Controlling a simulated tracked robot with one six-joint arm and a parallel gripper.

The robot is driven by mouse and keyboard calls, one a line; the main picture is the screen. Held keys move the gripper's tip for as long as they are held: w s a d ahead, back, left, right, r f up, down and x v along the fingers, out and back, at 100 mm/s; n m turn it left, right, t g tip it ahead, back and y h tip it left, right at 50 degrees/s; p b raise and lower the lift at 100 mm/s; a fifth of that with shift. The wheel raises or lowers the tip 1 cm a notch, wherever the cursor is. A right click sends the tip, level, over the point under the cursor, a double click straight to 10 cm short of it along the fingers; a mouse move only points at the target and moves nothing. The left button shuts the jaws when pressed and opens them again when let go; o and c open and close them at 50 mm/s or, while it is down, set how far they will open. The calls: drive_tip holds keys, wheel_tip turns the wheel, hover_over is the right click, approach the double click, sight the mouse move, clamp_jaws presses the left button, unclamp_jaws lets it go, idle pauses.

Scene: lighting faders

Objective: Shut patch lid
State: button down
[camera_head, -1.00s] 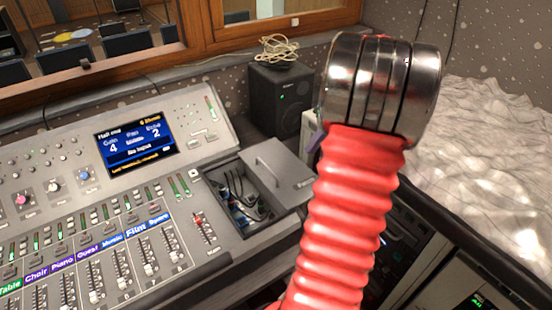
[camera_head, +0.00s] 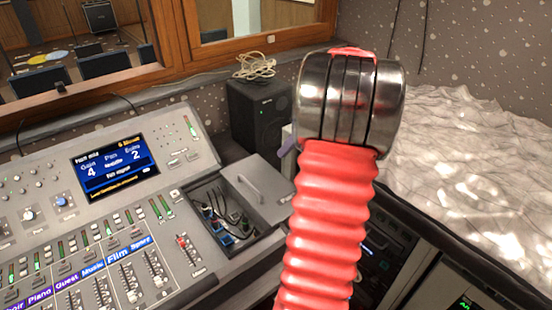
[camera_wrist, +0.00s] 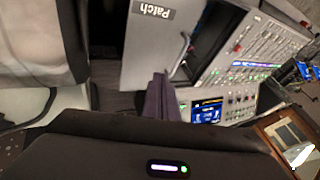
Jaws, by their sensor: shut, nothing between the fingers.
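The patch lid is a grey panel (camera_head: 272,203) with a bar handle (camera_head: 247,187). In the head view it lies open beside the recessed patch bay (camera_head: 236,237), whose cables are exposed. In the wrist view the lid (camera_wrist: 147,52) fills the upper middle, with its "Patch" label (camera_wrist: 153,9) and handle (camera_wrist: 181,54). My gripper (camera_wrist: 159,96) is shut and empty, its dark purple fingers pointing at the lid's near edge, a little left of the handle. I cannot tell whether they touch the lid. In the head view my red arm hides most of the gripper.
The mixing desk (camera_head: 90,225) with faders and a screen (camera_head: 115,170) stands left of the lid. A black speaker (camera_head: 258,112) with a coiled cable (camera_head: 254,67) stands behind. A pale crumpled cover (camera_head: 470,160) and rack units (camera_head: 385,250) are to the right.

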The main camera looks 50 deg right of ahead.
approach(260, 190)
drive_tip(key=w, duration=0.3)
drive_tip(key=shift+w+d+f, duration=0.2)
drive_tip(key=shift+d+f, duration=0.05)
drive_tip(key=shift+f, duration=0.15)
drive_tip(key=a, duration=0.2)
drive_tip(key=w+f, duration=0.1)
drive_tip(key=shift+a, duration=0.4)
drive_tip(key=shift+w+a, duration=0.1)
drive_tip(key=shift+a, duration=0.4)
